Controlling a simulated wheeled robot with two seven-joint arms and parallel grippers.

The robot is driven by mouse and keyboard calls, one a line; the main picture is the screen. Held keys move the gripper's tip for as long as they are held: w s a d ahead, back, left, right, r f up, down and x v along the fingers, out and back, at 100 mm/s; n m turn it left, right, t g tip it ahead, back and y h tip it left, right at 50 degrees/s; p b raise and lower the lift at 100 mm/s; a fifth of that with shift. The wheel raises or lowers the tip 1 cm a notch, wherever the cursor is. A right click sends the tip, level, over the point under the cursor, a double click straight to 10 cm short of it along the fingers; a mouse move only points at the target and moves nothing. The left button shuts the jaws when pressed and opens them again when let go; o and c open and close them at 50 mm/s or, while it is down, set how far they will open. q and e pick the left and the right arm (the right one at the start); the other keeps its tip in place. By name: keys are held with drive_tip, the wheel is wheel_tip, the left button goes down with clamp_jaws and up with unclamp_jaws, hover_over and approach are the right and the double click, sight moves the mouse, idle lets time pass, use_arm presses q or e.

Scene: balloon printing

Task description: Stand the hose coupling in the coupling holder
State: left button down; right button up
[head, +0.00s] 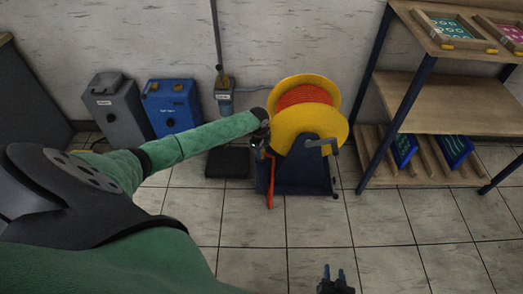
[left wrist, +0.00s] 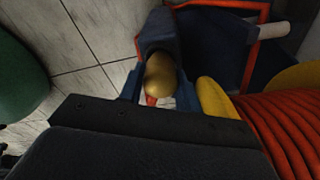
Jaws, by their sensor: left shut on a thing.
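The brass hose coupling (left wrist: 160,75) sits between the blue fingers of my left gripper (left wrist: 158,92) in the left wrist view. The gripper is shut on it. A bit of red hose shows just below it. A dark blue block (left wrist: 157,30), which looks like the coupling holder, lies right beyond the coupling; I cannot tell whether the coupling is inside it or only in front. In the head view my left gripper (head: 262,143) is at the left side of the hose reel (head: 312,115), and the coupling is not clear there. My right gripper (head: 337,278) is open and empty at the bottom.
The yellow reel with red hose stands on a dark blue base (head: 310,180) by the wall. A grey canister (head: 118,105), a blue canister (head: 172,105) and a pump (head: 225,100) stand to its left. A wooden shelf (head: 460,105) is at right. The front floor is clear.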

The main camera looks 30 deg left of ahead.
use_arm(q)
drive_tip(key=shift+f, duration=0.45)
use_arm(e)
drive_tip(key=shift+f, duration=0.15)
idle(0.3)
use_arm(q)
drive_tip(key=c, duration=0.9)
unclamp_jaws()
drive_tip(key=r, duration=0.7)
drive_tip(key=shift+a+r+p, duration=0.3)
drive_tip(key=shift+r, duration=0.1)
use_arm(e)
drive_tip(key=s+d+f+g, duration=0.1)
drive_tip(key=s+f+g, duration=0.3)
drive_tip(key=s+f, duration=0.4)
drive_tip(key=shift+f+h, duration=0.3)
drive_tip(key=shift+f, duration=0.4)
use_arm(q)
drive_tip(key=shift+d, duration=0.1)
